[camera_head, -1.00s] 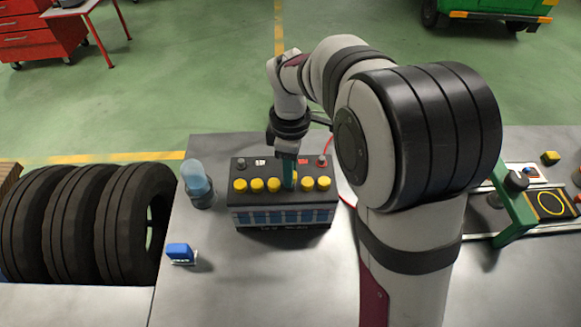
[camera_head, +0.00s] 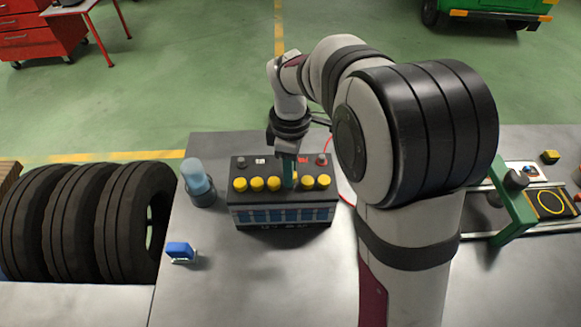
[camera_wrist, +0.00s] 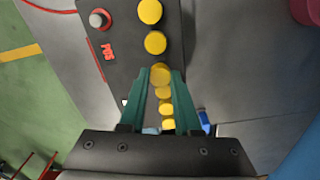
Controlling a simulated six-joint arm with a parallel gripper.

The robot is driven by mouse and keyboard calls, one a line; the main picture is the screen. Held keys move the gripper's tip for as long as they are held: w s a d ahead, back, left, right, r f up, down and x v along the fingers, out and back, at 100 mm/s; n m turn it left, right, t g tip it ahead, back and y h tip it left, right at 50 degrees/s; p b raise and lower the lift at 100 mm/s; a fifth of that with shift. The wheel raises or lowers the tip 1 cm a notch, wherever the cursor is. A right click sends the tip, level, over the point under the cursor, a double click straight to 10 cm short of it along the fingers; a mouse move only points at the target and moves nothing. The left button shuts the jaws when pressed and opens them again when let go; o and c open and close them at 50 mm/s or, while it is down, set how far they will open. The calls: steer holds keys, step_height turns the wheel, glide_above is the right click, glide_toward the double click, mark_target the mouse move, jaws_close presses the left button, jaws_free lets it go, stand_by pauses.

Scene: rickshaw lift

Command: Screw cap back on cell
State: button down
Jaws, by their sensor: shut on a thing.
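The black battery (camera_head: 283,216) stands on the grey bench with a row of several yellow caps along its top. My gripper (camera_head: 289,184) reaches down from above onto the row, right of its middle in the head view. In the wrist view my gripper (camera_wrist: 160,78) has its green fingers closed on a yellow cap (camera_wrist: 160,75) in the row. The fingers hide part of this cap and the top around it, so I cannot tell how it sits on its cell. Two yellow caps (camera_wrist: 155,43) lie beyond the fingertips, and others show between the fingers.
A red terminal (camera_head: 321,161) and a grey terminal (camera_head: 240,163) stand at the battery's back corners. A blue-topped bottle (camera_head: 198,184) stands at its left, and a small blue object (camera_head: 180,252) lies front left. Tyres (camera_head: 85,222) stand beyond the bench's left edge.

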steer(key=shift+f, duration=0.9)
stand_by(0.4)
steer(key=shift+c, duration=1.5)
jaws_free()
steer(key=shift+r, duration=3.55)
